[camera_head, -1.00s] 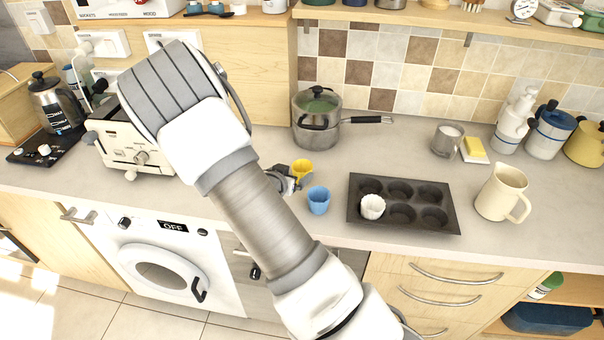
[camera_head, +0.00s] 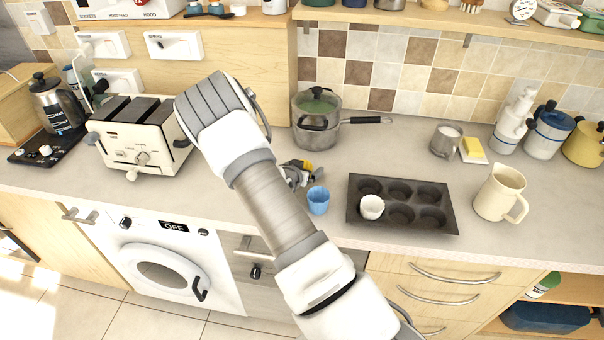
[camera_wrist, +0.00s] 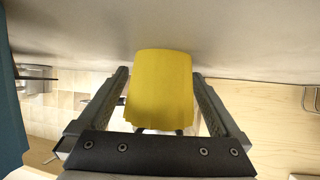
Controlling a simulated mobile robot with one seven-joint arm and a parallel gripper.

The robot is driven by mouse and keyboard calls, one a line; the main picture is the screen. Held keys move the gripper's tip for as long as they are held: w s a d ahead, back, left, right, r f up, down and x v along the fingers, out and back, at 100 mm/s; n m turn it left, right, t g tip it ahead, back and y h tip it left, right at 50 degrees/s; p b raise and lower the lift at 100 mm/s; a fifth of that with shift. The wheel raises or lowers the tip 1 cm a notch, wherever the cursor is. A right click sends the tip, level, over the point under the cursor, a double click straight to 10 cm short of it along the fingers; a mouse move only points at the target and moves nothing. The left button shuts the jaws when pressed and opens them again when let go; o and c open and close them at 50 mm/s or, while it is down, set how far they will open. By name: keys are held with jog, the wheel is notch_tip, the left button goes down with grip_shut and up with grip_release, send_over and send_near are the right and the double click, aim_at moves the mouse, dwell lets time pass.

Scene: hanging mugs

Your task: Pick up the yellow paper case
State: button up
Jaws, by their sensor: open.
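The yellow paper case (camera_wrist: 160,88) fills the middle of the wrist view, between the two fingers of my gripper (camera_wrist: 160,105). Clear gaps show between the case and each finger. In the head view my gripper (camera_head: 300,172) is low over the counter, and only a small part of the yellow case (camera_head: 308,164) shows past it. The gripper is open. Whether the case touches a finger on its hidden side cannot be told.
A blue paper case (camera_head: 318,201) stands close to the right of my gripper. A dark muffin tray (camera_head: 447,217) holding a white paper case (camera_head: 371,207) lies further right. A pot (camera_head: 316,122) stands behind, and a toaster (camera_head: 140,145) is to the left.

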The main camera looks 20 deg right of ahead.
jog(key=shift+c, duration=0.3)
jog(key=c, duration=1.2)
jog(key=shift+c, duration=0.2)
jog(key=shift+r, duration=0.15)
